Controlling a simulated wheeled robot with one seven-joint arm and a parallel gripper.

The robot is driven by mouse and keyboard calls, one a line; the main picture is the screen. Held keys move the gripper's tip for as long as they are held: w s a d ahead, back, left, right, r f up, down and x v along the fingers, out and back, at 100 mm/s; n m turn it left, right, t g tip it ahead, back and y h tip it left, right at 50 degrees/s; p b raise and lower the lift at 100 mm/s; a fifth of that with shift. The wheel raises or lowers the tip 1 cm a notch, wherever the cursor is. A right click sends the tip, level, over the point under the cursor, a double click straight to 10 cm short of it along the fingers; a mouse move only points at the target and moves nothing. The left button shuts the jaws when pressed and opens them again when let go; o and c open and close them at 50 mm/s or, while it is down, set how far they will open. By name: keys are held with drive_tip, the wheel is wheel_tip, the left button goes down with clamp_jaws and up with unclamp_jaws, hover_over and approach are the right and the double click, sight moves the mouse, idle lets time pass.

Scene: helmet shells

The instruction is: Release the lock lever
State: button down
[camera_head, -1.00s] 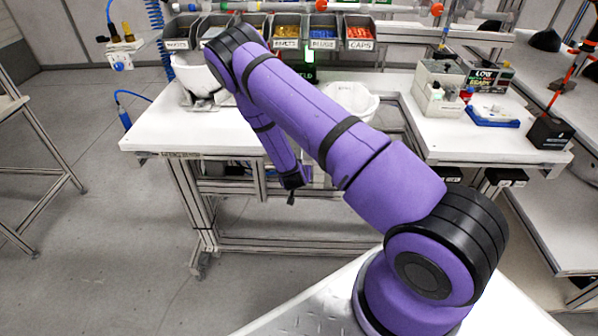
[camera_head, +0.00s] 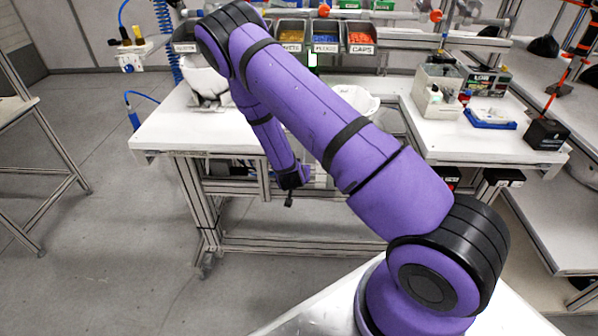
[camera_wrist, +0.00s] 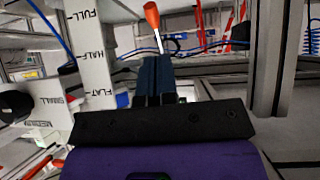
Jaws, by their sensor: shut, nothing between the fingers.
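A lever with an orange handle (camera_wrist: 152,14) and a thin metal shaft stands in the wrist view, just beyond my fingertips; I take it to be the lock lever. My gripper (camera_wrist: 155,66) is shut and empty, its dark fingers together and pointing at the base of the shaft. The lower end of the shaft is hidden behind the fingers, so I cannot tell whether they touch it. In the head view my arm reaches down at the front edge of the workbench (camera_head: 165,137), and the lever cannot be made out there.
A white plate (camera_wrist: 92,62) marked FULL, HALF and FLAT stands close left of my fingers. A metal upright (camera_wrist: 268,60) stands at right. White helmet shells (camera_head: 205,80) sit on the bench behind my arm. A blue tray (camera_head: 490,118) lies at right.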

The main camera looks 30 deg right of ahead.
drive_tip(key=shift+v, duration=2.55)
drive_tip(key=shift+s+a+f, duration=0.15)
